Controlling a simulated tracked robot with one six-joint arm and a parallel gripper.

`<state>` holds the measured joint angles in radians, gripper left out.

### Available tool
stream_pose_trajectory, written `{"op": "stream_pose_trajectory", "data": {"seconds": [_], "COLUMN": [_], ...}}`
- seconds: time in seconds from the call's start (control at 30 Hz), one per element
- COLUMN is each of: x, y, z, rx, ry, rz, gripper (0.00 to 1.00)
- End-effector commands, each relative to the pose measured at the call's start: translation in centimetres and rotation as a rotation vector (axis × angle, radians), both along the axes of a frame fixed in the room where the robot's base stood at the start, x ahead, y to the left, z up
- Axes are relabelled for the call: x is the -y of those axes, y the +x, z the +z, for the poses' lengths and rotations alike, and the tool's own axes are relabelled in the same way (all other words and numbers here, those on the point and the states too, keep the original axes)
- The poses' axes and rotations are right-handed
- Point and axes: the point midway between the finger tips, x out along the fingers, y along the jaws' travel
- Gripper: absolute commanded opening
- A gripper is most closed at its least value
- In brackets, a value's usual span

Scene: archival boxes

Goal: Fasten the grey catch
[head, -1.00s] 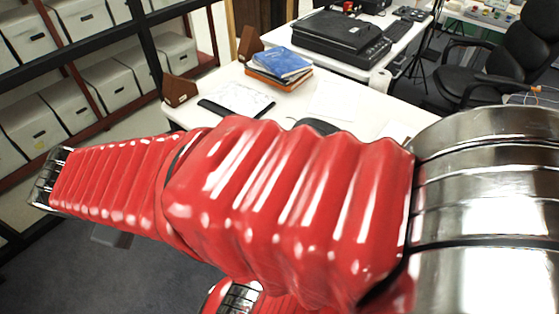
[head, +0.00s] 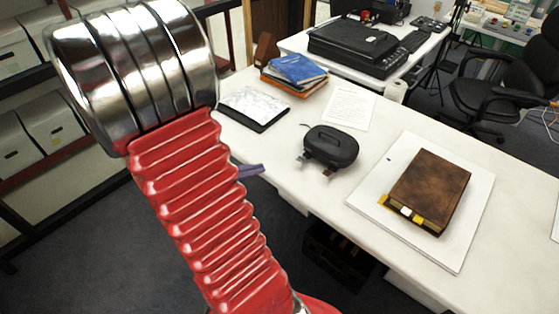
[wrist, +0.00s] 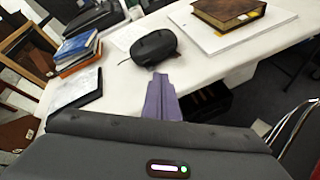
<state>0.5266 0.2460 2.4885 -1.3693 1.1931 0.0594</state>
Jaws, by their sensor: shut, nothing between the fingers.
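A black rounded case (head: 331,146) lies on the white table in the head view. Two small catches hang at its near edge: a grey catch (head: 301,159) at the left and a brownish one (head: 328,174) to its right. Both appear to stick outward, but they are too small to be sure. My gripper (head: 258,169) shows as purple fingers left of the case, near the table's front edge, apart from it.
On the white table (head: 290,185), a brown book (head: 430,188) lies on a white board (head: 462,236) right of the case. A dark tablet or folder (head: 253,108) and stacked books (head: 294,70) lie to the left, a paper sheet (head: 345,107) behind.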

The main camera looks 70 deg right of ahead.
Motion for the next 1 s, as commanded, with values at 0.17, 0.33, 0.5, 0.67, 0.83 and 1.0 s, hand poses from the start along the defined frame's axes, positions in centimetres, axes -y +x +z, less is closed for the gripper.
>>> {"op": "stream_pose_trajectory", "data": {"seconds": [0.17,0.33,0.5,0.67,0.83,1.0], "x": [3.0,5.5,7.3,8.2,8.5,8.6], "y": [-1.1,-1.9,-2.6,-3.1,-3.2,-3.1], "z": [-2.4,-5.1,-8.5,-11.5,-13.2,-13.3], "rx": [-0.157,-0.286,-0.395,-0.461,-0.487,-0.489], "ry": [-0.008,-0.001,0.025,0.054,0.068,0.069], "rz": [0.076,0.167,0.267,0.352,0.399,0.405], "gripper": [0.0,0.0,0.0,0.0,0.0,0.0]}}
